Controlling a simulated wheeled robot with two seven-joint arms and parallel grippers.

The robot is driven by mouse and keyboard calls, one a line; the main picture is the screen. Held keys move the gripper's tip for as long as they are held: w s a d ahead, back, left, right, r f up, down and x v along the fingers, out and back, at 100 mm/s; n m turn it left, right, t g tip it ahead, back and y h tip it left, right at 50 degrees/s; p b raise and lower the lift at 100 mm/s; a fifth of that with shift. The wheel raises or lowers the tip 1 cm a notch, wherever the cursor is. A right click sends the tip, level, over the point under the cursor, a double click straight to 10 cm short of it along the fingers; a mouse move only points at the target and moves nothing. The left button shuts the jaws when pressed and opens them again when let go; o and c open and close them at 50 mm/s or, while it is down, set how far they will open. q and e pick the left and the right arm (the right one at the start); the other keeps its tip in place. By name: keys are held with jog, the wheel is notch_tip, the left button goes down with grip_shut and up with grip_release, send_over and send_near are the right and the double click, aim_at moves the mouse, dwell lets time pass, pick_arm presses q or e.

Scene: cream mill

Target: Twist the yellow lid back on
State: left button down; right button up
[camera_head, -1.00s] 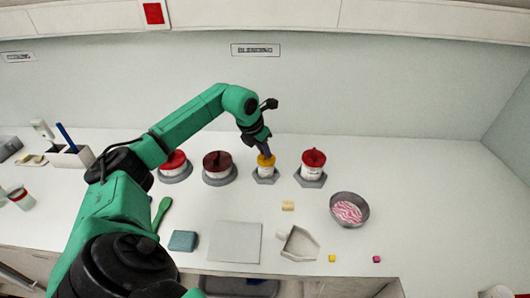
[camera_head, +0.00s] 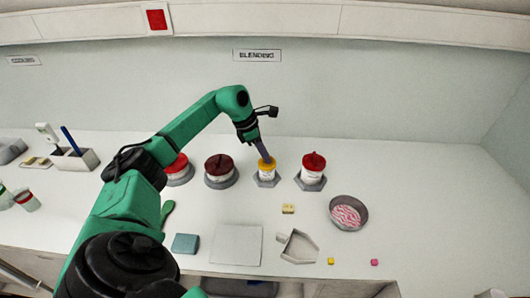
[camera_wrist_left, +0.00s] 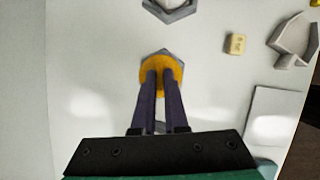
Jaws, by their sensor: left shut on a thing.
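The yellow lid (camera_head: 267,163) sits on top of a small white jar (camera_head: 267,174) in a grey hexagonal base (camera_head: 267,181), between the dark-red-lidded jar and a red-lidded jar. My left gripper (camera_head: 265,158) reaches down onto the lid from above and is shut on it. In the left wrist view the two fingers (camera_wrist_left: 164,74) lie close together over the round yellow lid (camera_wrist_left: 147,72). The fingers hide the lid's middle, and the lid hides most of the jar there. I cannot tell whether the lid is fully seated. My right gripper is not in view.
Jars with a red lid (camera_head: 313,161), a dark red lid (camera_head: 219,164) and another red lid (camera_head: 177,164) stand in the same row. A bowl with pink-striped contents (camera_head: 346,214), a yellow block (camera_head: 288,209), a grey scoop (camera_head: 297,247) and a teal block (camera_head: 185,243) lie nearer the front.

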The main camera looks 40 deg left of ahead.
pick_arm(q)
jog(key=shift+w+r+m, duration=0.1)
jog(key=shift+r+m, duration=0.1)
jog(key=shift+m, duration=0.5)
jog(key=shift+f+m+g+h, duration=0.2)
jog(key=shift+m+g+h, duration=0.1)
jog(key=shift+m, duration=0.2)
jog(key=shift+r+m+g+p, duration=0.15)
jog(key=shift+m+g+p, duration=0.2)
jog(key=shift+m, duration=0.55)
jog(key=shift+f+m+g+h, duration=0.2)
jog(key=shift+m+g+h, duration=0.1)
jog(key=shift+m, duration=0.3)
jog(key=c, duration=0.9)
grip_release()
jog(key=shift+o, duration=0.2)
jog(key=shift+r, duration=0.1)
